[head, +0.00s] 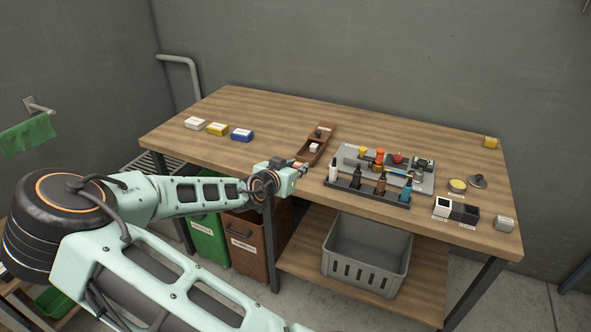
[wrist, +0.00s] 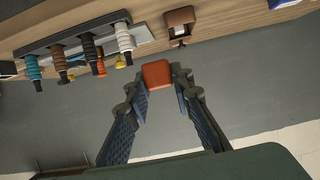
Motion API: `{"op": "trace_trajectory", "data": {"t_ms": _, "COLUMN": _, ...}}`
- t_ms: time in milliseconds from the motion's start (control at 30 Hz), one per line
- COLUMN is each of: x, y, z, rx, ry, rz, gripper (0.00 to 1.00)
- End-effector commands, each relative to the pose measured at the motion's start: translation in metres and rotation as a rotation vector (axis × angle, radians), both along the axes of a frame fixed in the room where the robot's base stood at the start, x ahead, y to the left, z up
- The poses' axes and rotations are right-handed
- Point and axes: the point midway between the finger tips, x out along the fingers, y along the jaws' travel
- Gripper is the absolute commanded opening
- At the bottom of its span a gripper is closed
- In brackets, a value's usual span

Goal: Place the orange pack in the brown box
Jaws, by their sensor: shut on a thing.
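The orange pack (wrist: 158,74) is a small orange-red block held between the fingertips of my gripper (wrist: 160,80) in the wrist view. In the head view my gripper (head: 300,168) is at the table's front edge, and the pack is too small there to make out clearly. A long brown open box (head: 307,156) lies on the table just beyond my gripper, with a white item and a dark item in it. Its near end also shows in the wrist view (wrist: 180,16), ahead of the pack and apart from it. A larger brown bin (head: 246,242) stands below the table, partly hidden by my arm.
A black rack (head: 367,192) with several bottles stands right of my gripper. Behind it is a grey tray with small items. White, yellow and blue packs (head: 241,134) lie at the left. A green bin (head: 208,240) and a grey crate (head: 366,258) are below.

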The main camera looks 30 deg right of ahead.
Motion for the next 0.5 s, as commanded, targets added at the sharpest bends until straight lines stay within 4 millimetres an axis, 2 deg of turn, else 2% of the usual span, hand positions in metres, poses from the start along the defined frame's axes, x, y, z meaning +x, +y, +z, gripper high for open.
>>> {"op": "trace_trajectory", "data": {"t_ms": 333, "x": 0.001, "y": 0.001, "z": 0.002, "rx": 0.002, "ry": -0.001, "rz": 0.009, "gripper": 0.01}}
{"op": "trace_trajectory", "data": {"t_ms": 500, "x": 0.005, "y": 0.019, "z": 0.005, "rx": 0.006, "ry": -0.003, "rz": 0.09, "gripper": 0.01}}
